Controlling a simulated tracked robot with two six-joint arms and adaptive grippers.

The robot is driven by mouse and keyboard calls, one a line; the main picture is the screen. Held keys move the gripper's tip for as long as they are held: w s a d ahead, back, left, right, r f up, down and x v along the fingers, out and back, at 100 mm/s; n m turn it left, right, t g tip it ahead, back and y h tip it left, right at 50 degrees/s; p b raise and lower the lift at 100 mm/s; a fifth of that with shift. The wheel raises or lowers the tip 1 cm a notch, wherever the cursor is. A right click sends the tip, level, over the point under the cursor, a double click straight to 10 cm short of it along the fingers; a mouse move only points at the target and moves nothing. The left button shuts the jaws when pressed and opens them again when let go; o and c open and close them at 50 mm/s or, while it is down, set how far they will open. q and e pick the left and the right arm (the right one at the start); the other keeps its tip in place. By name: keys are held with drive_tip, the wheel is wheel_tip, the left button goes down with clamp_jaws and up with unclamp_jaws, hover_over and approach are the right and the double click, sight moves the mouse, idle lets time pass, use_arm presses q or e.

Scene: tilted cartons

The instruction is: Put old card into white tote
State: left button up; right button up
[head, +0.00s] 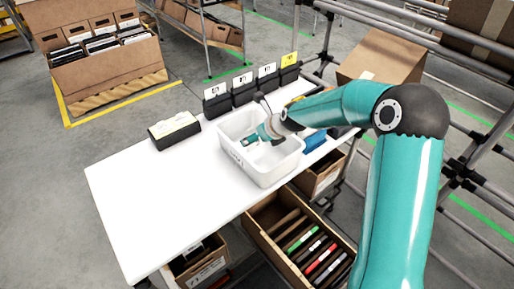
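The white tote (266,172) stands on the white table, right of its middle. My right gripper (262,138) reaches down into the tote's opening from the right; its fingers are small and partly hidden, so I cannot tell whether they are open or shut. I cannot make out a card between them. A pale cream card (174,124) lies on top of a black box left of the tote. White cards and a yellow card (289,60) stand in black holders behind the tote. I cannot tell which card is the old one. My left gripper is out of view.
The left part of the white table (150,200) is clear. A blue item (315,141) lies right of the tote. An open carton with several files (262,222) sits below the table's front edge. A tilted carton (382,58) and metal rails stand at the back right.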

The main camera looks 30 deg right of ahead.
sight(258, 144)
wheel_tip(258, 144, down, 4)
drive_tip(key=b, duration=0.2)
drive_tip(key=shift+f+b, duration=0.2)
drive_tip(key=shift+b, duration=0.2)
drive_tip(key=shift+r, duration=0.15)
drive_tip(key=shift+c, duration=0.3)
drive_tip(key=o, duration=0.5)
drive_tip(key=shift+c, duration=0.2)
drive_tip(key=shift+s+r, duration=0.1)
drive_tip(key=p+v, duration=0.3)
drive_tip(key=v, duration=0.8)
drive_tip(key=shift+s+r, duration=0.25)
drive_tip(key=shift+r, duration=0.1)
